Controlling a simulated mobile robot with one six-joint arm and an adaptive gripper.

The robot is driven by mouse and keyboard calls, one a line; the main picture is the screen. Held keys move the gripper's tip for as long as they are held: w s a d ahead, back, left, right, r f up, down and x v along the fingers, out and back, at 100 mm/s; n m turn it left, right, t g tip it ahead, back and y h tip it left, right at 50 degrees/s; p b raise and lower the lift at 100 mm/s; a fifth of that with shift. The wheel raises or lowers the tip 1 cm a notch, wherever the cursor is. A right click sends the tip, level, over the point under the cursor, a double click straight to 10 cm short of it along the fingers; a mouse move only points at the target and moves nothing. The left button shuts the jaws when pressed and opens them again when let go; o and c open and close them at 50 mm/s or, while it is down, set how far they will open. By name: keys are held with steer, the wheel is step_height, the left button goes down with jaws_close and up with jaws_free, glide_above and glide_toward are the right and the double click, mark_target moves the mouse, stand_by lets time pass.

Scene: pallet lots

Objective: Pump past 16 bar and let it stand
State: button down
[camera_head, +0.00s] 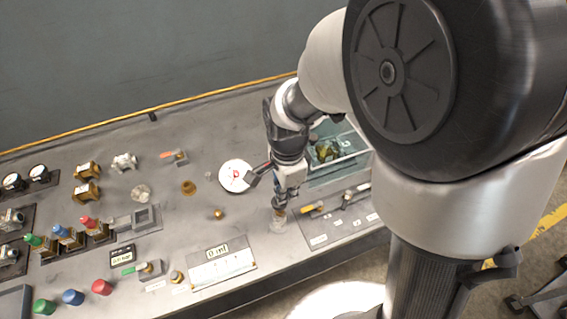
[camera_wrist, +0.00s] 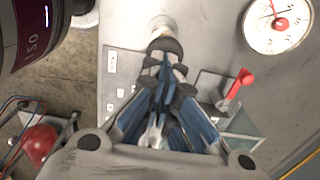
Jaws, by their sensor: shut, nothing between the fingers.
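My gripper (camera_head: 280,207) is shut and empty, pointing down at the front right of the bench. Its blue fingers (camera_wrist: 165,75) come together in the wrist view. Just below the tips is a small pale round fitting (camera_head: 278,223); I cannot tell whether they touch it. A white round dial gauge (camera_head: 236,176) with a red needle lies behind and left of my gripper; it also shows in the wrist view (camera_wrist: 278,24). Its reading is too small to tell. A red lever (camera_wrist: 239,86) stands right of the fingers in the wrist view.
A labelled plate with a yellow-handled valve (camera_head: 312,208) lies right of my gripper. A clear tank (camera_head: 345,165) is behind it. Brass fittings (camera_head: 86,193) and small gauges (camera_head: 38,172) stand left.

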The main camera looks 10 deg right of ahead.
step_height(320, 180, down, 4)
steer(key=shift+r+b, duration=0.1)
steer(key=shift+b, duration=1)
steer(key=shift+s+r, duration=0.1)
steer(key=shift+r+p, duration=0.5)
steer(key=shift+p, duration=0.15)
step_height(320, 180, up, 13)
steer(key=p, duration=0.6)
steer(key=shift+d+r, duration=0.1)
